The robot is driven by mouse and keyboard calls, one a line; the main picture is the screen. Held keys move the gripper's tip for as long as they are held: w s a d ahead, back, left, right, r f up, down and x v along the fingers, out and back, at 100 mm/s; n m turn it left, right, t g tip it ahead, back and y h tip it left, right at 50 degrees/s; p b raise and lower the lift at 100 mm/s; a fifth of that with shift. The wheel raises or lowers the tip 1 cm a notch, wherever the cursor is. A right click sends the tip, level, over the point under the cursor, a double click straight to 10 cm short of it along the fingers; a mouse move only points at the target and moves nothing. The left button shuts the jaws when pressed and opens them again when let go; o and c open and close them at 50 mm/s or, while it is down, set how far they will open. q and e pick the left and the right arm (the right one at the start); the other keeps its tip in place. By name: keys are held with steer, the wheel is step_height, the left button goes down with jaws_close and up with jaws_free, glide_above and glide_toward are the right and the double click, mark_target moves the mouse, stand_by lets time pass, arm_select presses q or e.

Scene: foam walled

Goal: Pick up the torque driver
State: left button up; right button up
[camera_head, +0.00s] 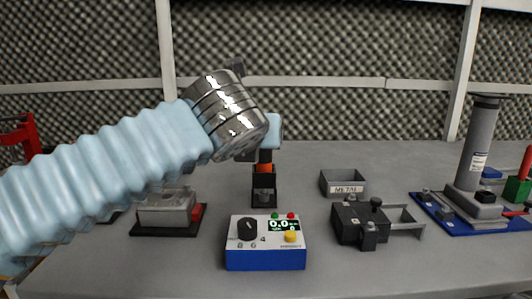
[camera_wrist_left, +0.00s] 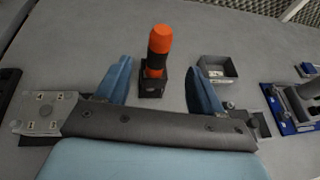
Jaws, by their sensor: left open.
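The torque driver (camera_wrist_left: 159,45), with an orange and black handle, stands upright in a small black stand (camera_wrist_left: 152,84). In the head view only a small orange part of the driver (camera_head: 265,156) shows, above its stand (camera_head: 264,188); my left gripper hides the rest. My left gripper (camera_wrist_left: 160,66) is open, its two blue fingers pointing towards the driver, which appears between and beyond them in the wrist view. In the head view the gripper (camera_head: 267,133) is mostly behind my wrist. Contact with the driver cannot be seen. My right gripper is not in view.
A blue and white meter box (camera_head: 265,257) stands in front of the stand. A metal fixture (camera_head: 166,212) is to the left, a black clamp block (camera_head: 360,224) and grey tray (camera_head: 343,184) to the right. A tall grey press (camera_head: 477,150) stands on a blue base further right.

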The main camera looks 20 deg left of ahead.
mark_target(264, 166)
arm_select(q)
steer(key=x, duration=1.2)
steer(key=shift+a+r+p, duration=0.1)
steer(key=shift+a+p, duration=0.05)
steer(key=shift+p, duration=0.15)
jaws_close()
